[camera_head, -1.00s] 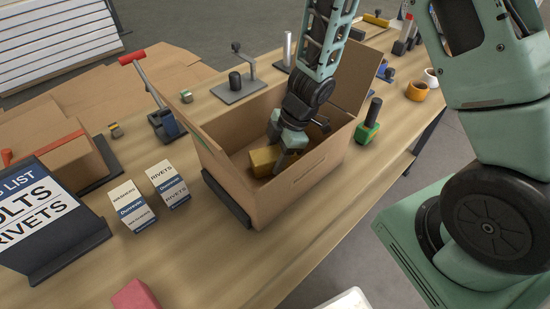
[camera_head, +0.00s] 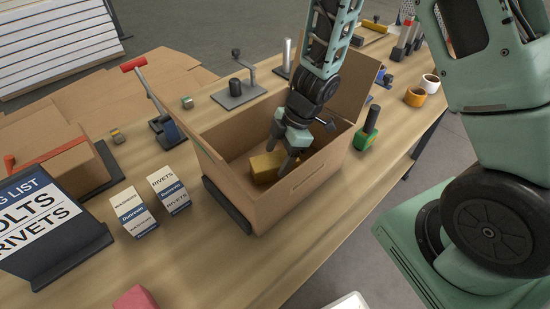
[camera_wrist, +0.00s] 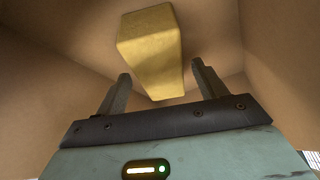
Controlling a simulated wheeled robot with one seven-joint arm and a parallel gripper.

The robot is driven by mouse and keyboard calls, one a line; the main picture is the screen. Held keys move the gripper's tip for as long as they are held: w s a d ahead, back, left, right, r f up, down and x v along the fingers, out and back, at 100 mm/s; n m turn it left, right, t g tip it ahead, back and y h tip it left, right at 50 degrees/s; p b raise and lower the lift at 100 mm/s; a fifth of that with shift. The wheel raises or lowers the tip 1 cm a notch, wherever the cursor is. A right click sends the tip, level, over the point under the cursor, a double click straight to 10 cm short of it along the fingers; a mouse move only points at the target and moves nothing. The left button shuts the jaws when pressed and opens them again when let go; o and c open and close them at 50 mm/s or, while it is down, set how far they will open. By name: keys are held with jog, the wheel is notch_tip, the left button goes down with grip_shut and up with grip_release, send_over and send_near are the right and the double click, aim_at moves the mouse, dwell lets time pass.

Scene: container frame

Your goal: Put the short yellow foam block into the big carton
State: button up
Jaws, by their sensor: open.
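The yellow foam block (camera_head: 266,167) lies inside the big open carton (camera_head: 292,196), on its floor. My gripper (camera_head: 287,160) reaches down into the carton from above, at the right of the block. In the wrist view the block (camera_wrist: 150,50) lies beyond the fingertips, and the gripper (camera_wrist: 158,75) has its two fingers spread apart with nothing held between them. The carton walls (camera_wrist: 50,100) surround the block and the fingers. Part of the carton's inside is hidden by my arm.
The carton's flaps stand up at its left and back right. A pink block (camera_head: 136,298) lies at the front edge.

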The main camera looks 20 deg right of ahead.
jog(key=p+v, duration=0.2)
jog(key=v, duration=0.7)
jog(key=shift+r+p, duration=0.1)
jog(key=shift+p, duration=0.2)
notch_tip(320, 180, up, 9)
jog(key=m+t+h, duration=0.2)
jog(key=m+t, duration=0.3)
send_over(265, 155)
jog(key=s+a+r+m+g+h, duration=0.1)
jog(key=s+a+r+m+g, duration=0.1)
jog(key=s, duration=0.9)
jog(key=s+a+r+m+g+h, duration=0.1)
jog(key=s+a+r+m+g, duration=0.1)
jog(key=s, duration=0.9)
jog(key=shift+s+a+g, duration=0.2)
jog(key=shift+a+g, duration=0.1)
jog(key=shift+g, duration=0.4)
jog(key=shift+f, duration=0.1)
jog(key=shift+c, duration=0.3)
